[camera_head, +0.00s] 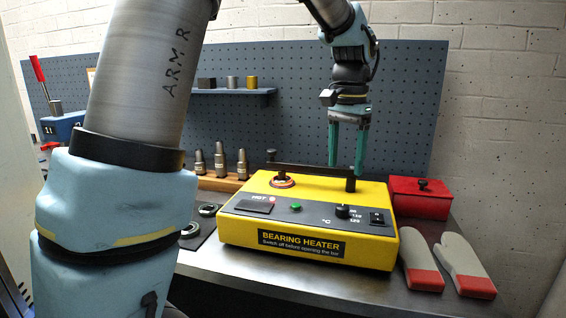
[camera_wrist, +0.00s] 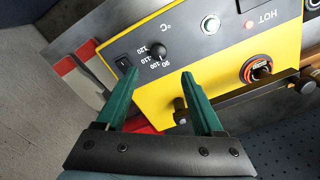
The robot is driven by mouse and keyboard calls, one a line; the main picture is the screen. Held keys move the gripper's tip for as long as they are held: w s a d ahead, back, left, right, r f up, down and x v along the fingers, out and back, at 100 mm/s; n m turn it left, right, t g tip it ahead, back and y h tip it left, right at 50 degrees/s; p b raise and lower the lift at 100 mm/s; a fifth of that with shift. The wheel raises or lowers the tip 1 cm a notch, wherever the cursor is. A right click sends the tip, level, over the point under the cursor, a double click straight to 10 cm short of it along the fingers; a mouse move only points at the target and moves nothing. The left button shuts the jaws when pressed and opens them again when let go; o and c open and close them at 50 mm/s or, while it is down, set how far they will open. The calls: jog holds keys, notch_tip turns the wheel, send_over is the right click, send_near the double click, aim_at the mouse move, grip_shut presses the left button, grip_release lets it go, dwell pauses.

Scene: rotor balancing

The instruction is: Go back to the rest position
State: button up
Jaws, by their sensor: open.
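My gripper (camera_head: 347,146) points down above the back of the yellow bearing heater (camera_head: 235,230). Its two green fingers are apart, with nothing between them. In the wrist view the open fingers (camera_wrist: 155,95) reach over the heater (camera_wrist: 190,62), near its right end with the temperature knob (camera_wrist: 158,50). The heater's dark bar (camera_head: 300,169) lies across the top, from the bearing ring (camera_head: 282,181) to a black post (camera_head: 351,185). The ring sits around the heater's left post and also shows in the wrist view (camera_wrist: 257,68). A green lamp (camera_head: 295,207) is on the panel.
A red box (camera_head: 420,197) stands right of the heater, with grey and red gloves (camera_head: 462,264) in front of it. A wooden block (camera_head: 222,184) with several metal tools stands at the left. A pegboard (camera_head: 400,75) with a small shelf (camera_head: 232,91) rises behind.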

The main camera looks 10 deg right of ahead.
jog(key=a+f+n, duration=0.1)
jog(key=a+f, duration=0.1)
jog(key=a, duration=0.3)
jog(key=w+a+f+n, duration=0.1)
jog(key=a+f+n, duration=0.1)
jog(key=a, duration=0.4)
jog(key=a+f+n, duration=0.2)
jog(key=a+f, duration=0.2)
jog(key=a, duration=0.2)
jog(key=shift+w+t, duration=0.4)
jog(key=s+a+f+n, duration=0.2)
jog(key=s+a+f, duration=0.1)
jog(key=a, duration=0.3)
jog(key=s+a+f+n, duration=0.3)
jog(key=a, duration=0.4)
jog(key=shift+s+a+f+t, duration=0.15)
jog(key=shift+s+f+t, duration=0.15)
jog(key=shift+t, duration=0.1)
jog(key=shift+r, duration=0.1)
jog(key=shift+c, duration=0.2)
